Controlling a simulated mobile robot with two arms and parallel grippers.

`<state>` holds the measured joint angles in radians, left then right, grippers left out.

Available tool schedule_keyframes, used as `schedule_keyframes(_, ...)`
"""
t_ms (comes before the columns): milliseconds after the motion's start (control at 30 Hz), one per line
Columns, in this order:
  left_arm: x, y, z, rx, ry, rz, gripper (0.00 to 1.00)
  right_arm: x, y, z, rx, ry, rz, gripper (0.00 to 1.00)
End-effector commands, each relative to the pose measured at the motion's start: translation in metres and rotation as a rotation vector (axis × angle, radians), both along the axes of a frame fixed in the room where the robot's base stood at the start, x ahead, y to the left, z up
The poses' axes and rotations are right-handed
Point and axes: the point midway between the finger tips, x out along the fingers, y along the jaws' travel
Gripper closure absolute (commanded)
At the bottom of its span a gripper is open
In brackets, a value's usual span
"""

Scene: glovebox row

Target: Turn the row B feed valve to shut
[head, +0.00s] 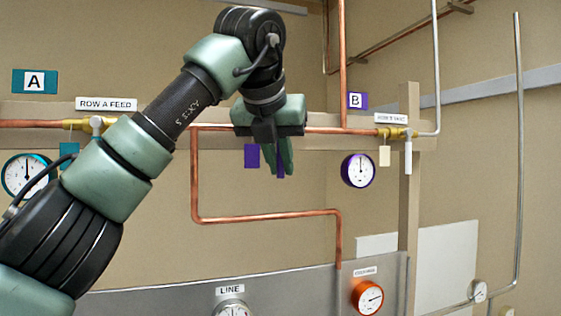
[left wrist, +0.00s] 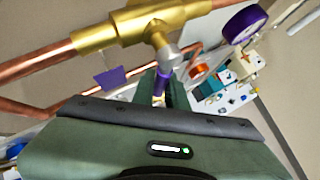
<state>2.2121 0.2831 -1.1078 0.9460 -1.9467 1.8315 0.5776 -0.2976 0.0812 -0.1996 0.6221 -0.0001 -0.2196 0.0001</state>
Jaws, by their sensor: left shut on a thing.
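The row B feed valve shows in the left wrist view as a brass body (left wrist: 130,28) on a copper pipe, with a grey stem. In the head view my arm hides the valve body. Its purple lever (head: 281,168) points down, across the horizontal pipe (head: 330,131), and also shows in the left wrist view (left wrist: 161,86). My left gripper (head: 284,158) is shut on this lever, with the fingers on either side of it. A purple tag (head: 252,155) hangs just left of the gripper. My right gripper is not in view.
A brass valve (head: 391,133) with a white lever (head: 408,155) is to the right. The purple-rimmed gauge (head: 358,170) hangs below sign B (head: 357,101). The row A feed label (head: 106,104) is at left. A copper pipe loop (head: 265,217) runs below the gripper.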

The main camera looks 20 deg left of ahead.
Motion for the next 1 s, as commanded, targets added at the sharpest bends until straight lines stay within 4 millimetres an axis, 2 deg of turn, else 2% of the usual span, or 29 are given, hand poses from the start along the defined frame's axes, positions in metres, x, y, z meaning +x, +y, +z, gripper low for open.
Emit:
schedule_keyframes(33, 0.000, -0.001, -0.007, 0.008, 0.019, -0.002, 1.00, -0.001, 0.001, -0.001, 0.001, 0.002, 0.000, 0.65)
schedule_keyframes(67, 0.000, -0.001, -0.008, 0.008, 0.019, -0.002, 0.84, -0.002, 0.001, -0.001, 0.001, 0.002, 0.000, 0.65)
schedule_keyframes(133, 0.000, -0.001, -0.007, 0.008, 0.018, -0.002, 0.65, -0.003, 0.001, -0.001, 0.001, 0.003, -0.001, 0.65)
schedule_keyframes(533, -0.005, 0.000, 0.002, 0.003, 0.006, 0.000, 0.65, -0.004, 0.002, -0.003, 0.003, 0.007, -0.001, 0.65)
schedule_keyframes(833, -0.039, -0.001, 0.036, 0.004, 0.007, 0.000, 0.65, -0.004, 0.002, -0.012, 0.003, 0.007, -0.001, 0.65)
schedule_keyframes(1000, -0.051, -0.001, 0.049, 0.004, 0.011, 0.000, 0.65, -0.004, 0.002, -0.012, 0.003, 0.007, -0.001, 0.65)
